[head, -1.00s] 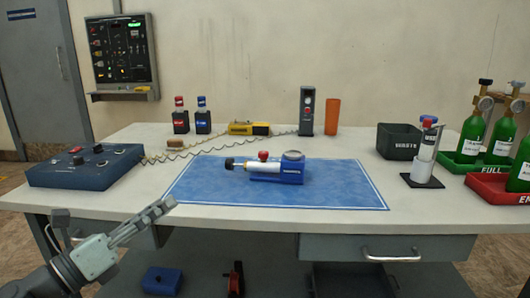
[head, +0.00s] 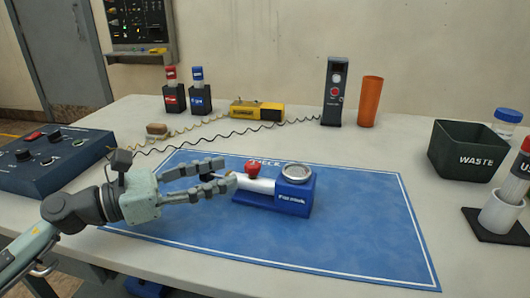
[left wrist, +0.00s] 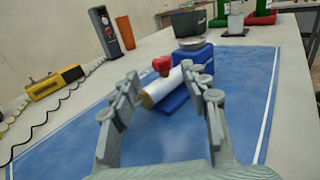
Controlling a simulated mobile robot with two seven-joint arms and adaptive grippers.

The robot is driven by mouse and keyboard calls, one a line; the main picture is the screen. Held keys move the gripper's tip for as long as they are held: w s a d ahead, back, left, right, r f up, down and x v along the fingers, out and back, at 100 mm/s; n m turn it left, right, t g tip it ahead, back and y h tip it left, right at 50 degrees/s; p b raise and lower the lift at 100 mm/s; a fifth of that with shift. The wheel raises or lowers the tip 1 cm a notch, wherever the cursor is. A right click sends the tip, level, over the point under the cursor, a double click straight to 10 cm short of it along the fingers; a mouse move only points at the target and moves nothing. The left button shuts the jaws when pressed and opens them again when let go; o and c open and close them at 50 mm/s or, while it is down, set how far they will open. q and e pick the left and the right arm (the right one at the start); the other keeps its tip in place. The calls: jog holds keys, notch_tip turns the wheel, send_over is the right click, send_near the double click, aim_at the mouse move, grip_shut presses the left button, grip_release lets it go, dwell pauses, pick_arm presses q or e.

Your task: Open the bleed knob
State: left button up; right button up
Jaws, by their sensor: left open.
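A blue device (head: 294,190) with a round gauge on top and a white cylinder (head: 256,184) lies on the blue mat (head: 350,230). A red knob (head: 253,168) stands on the cylinder; I cannot tell from labels whether it is the bleed knob. My left gripper (head: 226,174) is open at the cylinder's left end, fingers pointing at it. In the left wrist view the red knob (left wrist: 162,65) and the cylinder's gold end (left wrist: 147,100) show between and beyond the open fingers. Contact cannot be told. The black end knob seen earlier does not show now. My right gripper is out of view.
A blue control box (head: 60,160) stands left of the mat. Behind it are two small bottles (head: 174,95), a yellow tool (head: 257,110), a black handset (head: 334,92) and an orange cup (head: 371,100). A black waste bin (head: 468,150) stands right. The mat's front is clear.

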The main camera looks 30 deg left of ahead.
aim_at(252, 164)
pick_arm(q)
jog(key=p+x, duration=0.1)
jog(key=x, duration=0.4)
jog(key=shift+w+d+r, duration=0.2)
jog(key=shift+w+d, duration=0.05)
jog(key=shift+d, duration=0.15)
jog(key=shift+w+d+f+p, duration=0.15)
jog(key=shift+w+d+p, duration=0.2)
jog(key=shift+w, duration=0.2)
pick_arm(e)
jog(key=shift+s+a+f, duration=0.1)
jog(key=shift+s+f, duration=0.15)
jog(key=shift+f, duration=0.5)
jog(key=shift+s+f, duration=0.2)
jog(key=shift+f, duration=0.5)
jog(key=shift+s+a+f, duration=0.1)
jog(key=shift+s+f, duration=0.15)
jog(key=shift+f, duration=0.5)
pick_arm(q)
jog(key=shift+c, duration=0.4)
grip_shut()
